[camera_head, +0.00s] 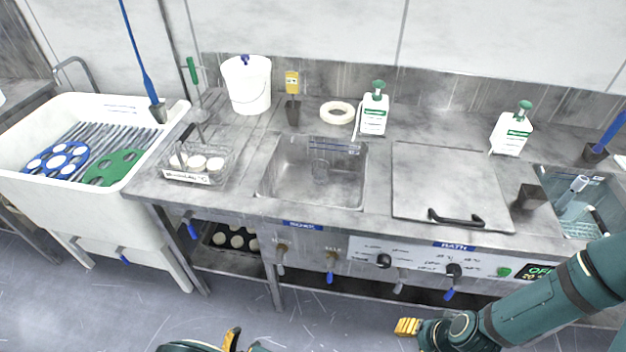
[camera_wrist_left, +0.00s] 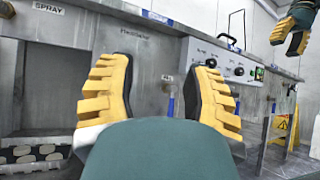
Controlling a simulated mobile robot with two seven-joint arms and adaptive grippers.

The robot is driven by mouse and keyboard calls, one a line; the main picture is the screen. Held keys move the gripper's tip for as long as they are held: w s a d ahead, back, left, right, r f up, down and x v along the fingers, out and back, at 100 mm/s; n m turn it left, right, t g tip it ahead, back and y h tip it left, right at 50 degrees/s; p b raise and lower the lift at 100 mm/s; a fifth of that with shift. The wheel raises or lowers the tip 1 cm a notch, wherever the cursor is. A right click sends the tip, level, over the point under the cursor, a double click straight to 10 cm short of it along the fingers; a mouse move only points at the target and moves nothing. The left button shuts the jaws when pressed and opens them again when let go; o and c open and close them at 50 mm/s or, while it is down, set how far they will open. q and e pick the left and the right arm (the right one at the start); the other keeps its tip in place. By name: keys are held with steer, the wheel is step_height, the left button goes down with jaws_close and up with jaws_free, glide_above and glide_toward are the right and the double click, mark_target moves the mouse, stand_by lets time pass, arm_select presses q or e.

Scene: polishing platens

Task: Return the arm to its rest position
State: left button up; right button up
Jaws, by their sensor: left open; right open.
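My left gripper (camera_head: 232,341) shows only in part at the bottom edge of the head view, in front of the bench and below its front panel. In the left wrist view my left gripper (camera_wrist_left: 160,92) has its two yellow ribbed fingers wide apart, with nothing between them. My right gripper (camera_head: 408,327) is low in front of the bench at the lower right, its arm coming in from the right. It also shows in the upper right of the left wrist view (camera_wrist_left: 296,42), with no object visible in it.
The steel bench (camera_head: 230,205) holds a sink (camera_head: 315,180), a closed lid (camera_head: 450,185) and a wire basket (camera_head: 197,163) of white discs. A white trough (camera_head: 30,150) with blue and green carriers stands left. Knobs and taps line the front panel (camera_head: 420,257). Floor in front is clear.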

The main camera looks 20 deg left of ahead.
arm_select(q)
steer(key=w+d+f+m+g+h+b, duration=0.1)
steer(key=w+d+m+g+h+b, duration=0.25)
steer(key=d+m+g, duration=0.75)
steer(key=w+d+f+m+g+h+b, duration=0.15)
steer(key=d+m+g+h, duration=0.4)
steer(key=m+g, duration=0.95)
steer(key=w+d+r+m+t+y+b, duration=0.2)
steer(key=w+r+m+y+b, duration=0.2)
steer(key=w+r+m+y, duration=0.2)
steer(key=w+r+y, duration=0.2)
steer(key=w+y, duration=0.1)
steer(key=shift+d+y, duration=0.3)
steer(key=shift+d, duration=0.1)
arm_select(e)
step_height(320, 180, down, 10)
steer(key=shift+w, duration=0.4)
